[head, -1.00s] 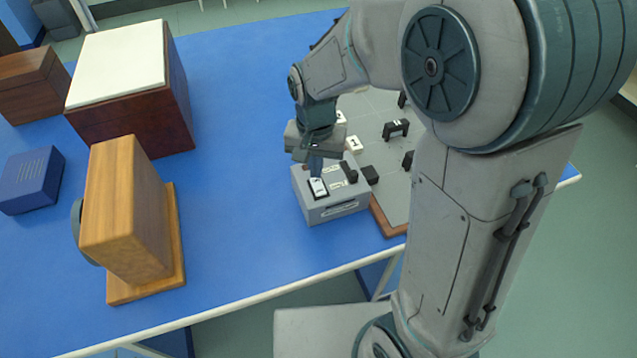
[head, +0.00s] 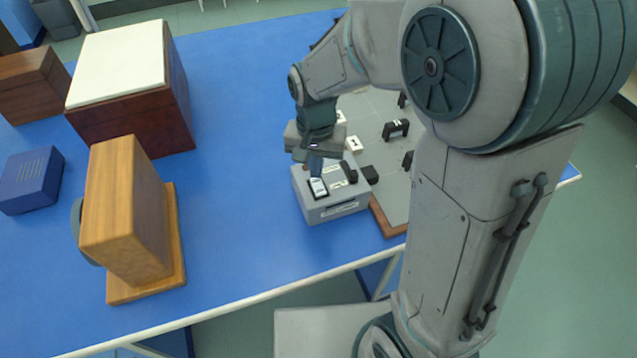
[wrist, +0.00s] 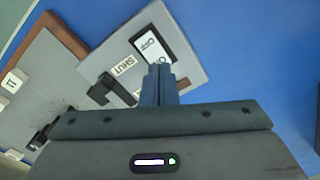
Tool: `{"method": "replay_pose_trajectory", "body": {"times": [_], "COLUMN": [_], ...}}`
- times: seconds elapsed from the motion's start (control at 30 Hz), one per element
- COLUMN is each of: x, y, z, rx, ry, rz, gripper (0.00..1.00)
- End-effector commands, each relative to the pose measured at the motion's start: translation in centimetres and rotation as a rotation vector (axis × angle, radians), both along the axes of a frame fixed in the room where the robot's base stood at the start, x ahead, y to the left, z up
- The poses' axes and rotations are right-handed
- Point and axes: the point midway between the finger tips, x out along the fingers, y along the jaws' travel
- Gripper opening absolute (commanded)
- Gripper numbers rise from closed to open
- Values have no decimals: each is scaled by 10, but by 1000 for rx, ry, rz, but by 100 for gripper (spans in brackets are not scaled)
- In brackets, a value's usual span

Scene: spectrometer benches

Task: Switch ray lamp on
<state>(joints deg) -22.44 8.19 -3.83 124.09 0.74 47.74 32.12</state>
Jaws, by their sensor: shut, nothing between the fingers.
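The ray lamp is a grey box (head: 337,208) at the blue table's near edge. A white rocker switch (head: 318,187) in a black frame is on its top. In the wrist view the switch (wrist: 149,44) bears lettering that seems to include "OFF", and a "SHUT" label and black lever (wrist: 107,89) sit beside it. My gripper (head: 315,173) is shut and empty, pointing down just behind the switch. In the wrist view its fingertips (wrist: 160,68) are at the switch's near end. I cannot tell whether they touch it.
A grey board (head: 378,130) with a wooden edge and small black stands adjoins the lamp box. A wooden upright piece (head: 125,215), a blue box (head: 31,180) and a dark wooden box with white top (head: 118,62) stand left. Blue table between is clear.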

Motion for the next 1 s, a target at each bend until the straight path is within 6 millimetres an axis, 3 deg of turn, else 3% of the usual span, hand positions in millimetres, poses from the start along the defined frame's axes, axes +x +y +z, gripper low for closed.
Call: {"method": "replay_pose_trajectory", "body": {"times": [1.0], "x": [0], "y": [0], "z": [-16], "rx": [0], "ry": [0], "rz": [0], "gripper": [0]}}
